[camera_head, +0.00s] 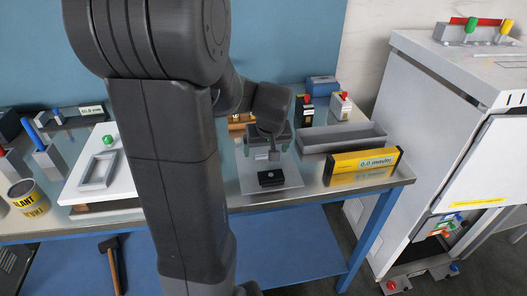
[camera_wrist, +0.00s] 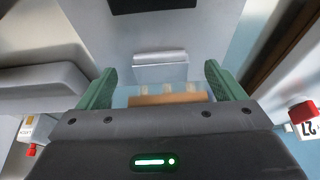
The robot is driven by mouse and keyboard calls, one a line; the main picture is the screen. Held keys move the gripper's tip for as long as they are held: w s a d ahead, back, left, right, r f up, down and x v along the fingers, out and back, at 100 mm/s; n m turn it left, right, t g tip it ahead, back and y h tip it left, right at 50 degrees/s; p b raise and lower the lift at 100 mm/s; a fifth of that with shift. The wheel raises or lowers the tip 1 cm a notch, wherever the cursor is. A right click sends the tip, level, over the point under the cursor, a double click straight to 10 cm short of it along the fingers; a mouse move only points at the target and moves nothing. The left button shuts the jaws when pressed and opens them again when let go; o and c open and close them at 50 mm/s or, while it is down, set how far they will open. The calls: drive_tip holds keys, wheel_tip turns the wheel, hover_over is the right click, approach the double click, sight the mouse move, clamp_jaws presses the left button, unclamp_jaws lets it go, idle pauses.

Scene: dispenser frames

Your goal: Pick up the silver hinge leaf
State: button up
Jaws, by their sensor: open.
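The silver hinge leaf (camera_wrist: 160,66) lies on a pale plate in the wrist view, a small bright piece with a rounded upper edge. In the head view it shows small and partly hidden under my gripper (camera_head: 269,143). My gripper is open, and its two green fingers (camera_wrist: 160,78) stand wide apart on either side of the leaf in the wrist view. Nothing is held between them. I cannot tell the exact height of the fingertips above the plate.
A black block (camera_head: 270,178) sits on the clear plate in front of the leaf. A wooden rack (camera_wrist: 168,98) stands behind it.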

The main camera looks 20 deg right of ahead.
drive_tip(key=shift+x, duration=1.05)
drive_tip(key=c, duration=1.1)
wheel_tip(320, 180, up, 12)
drive_tip(key=shift+r+p, duration=0.2)
drive_tip(key=shift+p, duration=1.05)
